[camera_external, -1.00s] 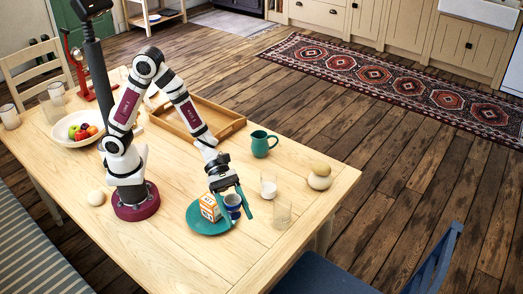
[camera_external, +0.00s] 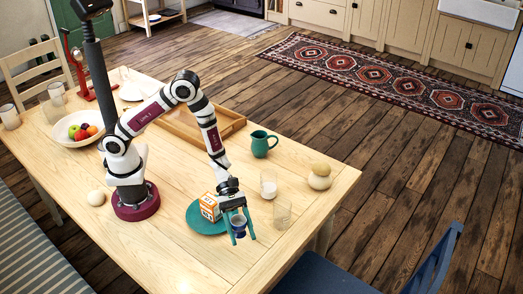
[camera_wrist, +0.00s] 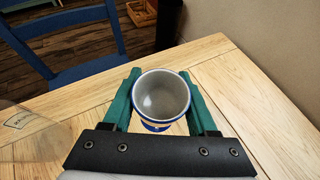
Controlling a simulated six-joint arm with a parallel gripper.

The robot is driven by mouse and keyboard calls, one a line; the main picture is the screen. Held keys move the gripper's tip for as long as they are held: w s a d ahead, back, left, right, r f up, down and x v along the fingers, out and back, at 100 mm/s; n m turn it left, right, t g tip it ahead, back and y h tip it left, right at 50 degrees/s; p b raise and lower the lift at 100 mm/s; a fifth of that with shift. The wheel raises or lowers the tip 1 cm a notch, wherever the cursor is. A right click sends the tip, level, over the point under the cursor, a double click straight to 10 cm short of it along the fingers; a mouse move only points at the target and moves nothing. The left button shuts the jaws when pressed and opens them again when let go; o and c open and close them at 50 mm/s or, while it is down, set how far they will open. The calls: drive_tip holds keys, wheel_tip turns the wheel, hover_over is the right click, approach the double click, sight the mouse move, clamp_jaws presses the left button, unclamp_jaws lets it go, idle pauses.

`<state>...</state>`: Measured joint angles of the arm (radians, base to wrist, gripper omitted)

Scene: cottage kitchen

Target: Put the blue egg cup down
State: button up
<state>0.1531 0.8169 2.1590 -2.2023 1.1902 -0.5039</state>
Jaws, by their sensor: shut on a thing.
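The blue egg cup (camera_external: 239,225) is upright between the green fingers of my gripper (camera_external: 240,238), which is shut on it. In the wrist view the egg cup (camera_wrist: 162,96) shows its pale, empty inside and blue outside, with a finger of my gripper (camera_wrist: 162,100) on either side. In the external view it is just off the front right edge of the teal plate (camera_external: 195,222). The wooden table (camera_external: 190,262) lies below it; I cannot tell whether its base touches the table.
An orange and white box (camera_external: 210,207) stands on the plate, close to the left of my gripper. The table's front is clear.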

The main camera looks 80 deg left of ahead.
sight(252, 247)
drive_tip(key=w, duration=0.1)
drive_tip(key=a+f, duration=0.1)
drive_tip(key=w, duration=0.1)
drive_tip(key=shift+w+a+f, duration=0.25)
drive_tip(key=shift+w+f, duration=0.1)
drive_tip(key=shift+f, duration=0.05)
wheel_tip(252, 247, down, 4)
drive_tip(key=shift+w+a+f, duration=0.1)
drive_tip(key=shift+f, duration=0.15)
drive_tip(key=o, duration=1.4)
